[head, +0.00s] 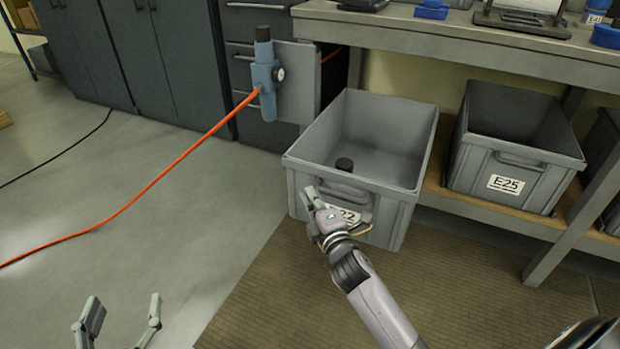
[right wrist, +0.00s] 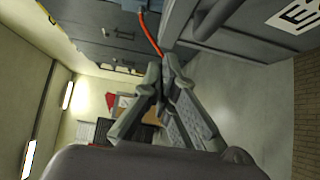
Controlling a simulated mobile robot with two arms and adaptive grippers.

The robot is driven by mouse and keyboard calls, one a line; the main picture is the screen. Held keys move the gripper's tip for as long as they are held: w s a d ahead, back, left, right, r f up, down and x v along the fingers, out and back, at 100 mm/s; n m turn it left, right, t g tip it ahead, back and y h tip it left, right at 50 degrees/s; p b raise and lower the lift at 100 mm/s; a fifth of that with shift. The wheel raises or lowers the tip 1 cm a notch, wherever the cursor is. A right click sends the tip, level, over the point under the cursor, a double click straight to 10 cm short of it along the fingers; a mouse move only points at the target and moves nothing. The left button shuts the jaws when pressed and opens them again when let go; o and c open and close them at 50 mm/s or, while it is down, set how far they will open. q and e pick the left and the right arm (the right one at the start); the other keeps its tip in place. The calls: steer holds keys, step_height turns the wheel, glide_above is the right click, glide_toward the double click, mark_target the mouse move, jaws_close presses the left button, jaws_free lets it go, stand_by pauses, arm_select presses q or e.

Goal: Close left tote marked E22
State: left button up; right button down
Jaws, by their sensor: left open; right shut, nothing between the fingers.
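My left gripper (head: 122,312) is open and empty, low at the left, well away from the tote.
Grey tote E25 (head: 515,150) sits on the wooden lower shelf (head: 490,208) to the right. A workbench (head: 440,38) stands above. A blue tool (head: 265,80) with an orange hose (head: 170,168) is left of E22. Bare floor lies at left.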

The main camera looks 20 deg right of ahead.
mark_target(305, 163)
arm_select(q)
step_height(305, 163, up, 10)
steer(key=s+d+t+h+b, duration=0.1)
steer(key=t+h+b, duration=0.1)
steer(key=t, duration=0.4)
arm_select(e)
steer(key=shift+w+d, duration=0.55)
steer(key=shift+w, duration=0.75)
steer(key=shift+w+d, duration=0.6)
steer(key=shift+w, duration=0.65)
steer(key=shift+w+d, duration=0.55)
steer(key=shift+w, duration=0.75)
arm_select(q)
steer(key=shift+s+f, duration=0.1)
steer(key=shift+f, duration=0.05)
